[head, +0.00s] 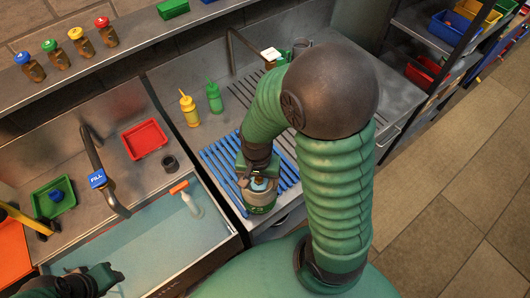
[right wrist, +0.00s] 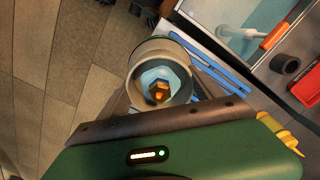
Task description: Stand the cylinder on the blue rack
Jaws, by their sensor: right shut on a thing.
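The blue rack (head: 218,161) is a set of parallel blue bars on the steel counter, right of the sink. Blue bars of it also show in the right wrist view (right wrist: 213,62). My right gripper (head: 259,184) is shut on the cylinder (head: 262,209) at the rack's front right part. In the right wrist view the cylinder (right wrist: 176,75) shows its round pale rim, light blue inside and an orange-brown middle. Its base is hidden, so I cannot tell whether it touches the rack. My left gripper (head: 98,281) is at the lower left by the sink; its fingers are unclear.
Yellow (head: 188,108) and green (head: 214,97) squeeze bottles stand behind the rack. A red tray (head: 145,138) and dark cup (head: 169,163) sit left of it. A tap (head: 237,55) rises behind.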

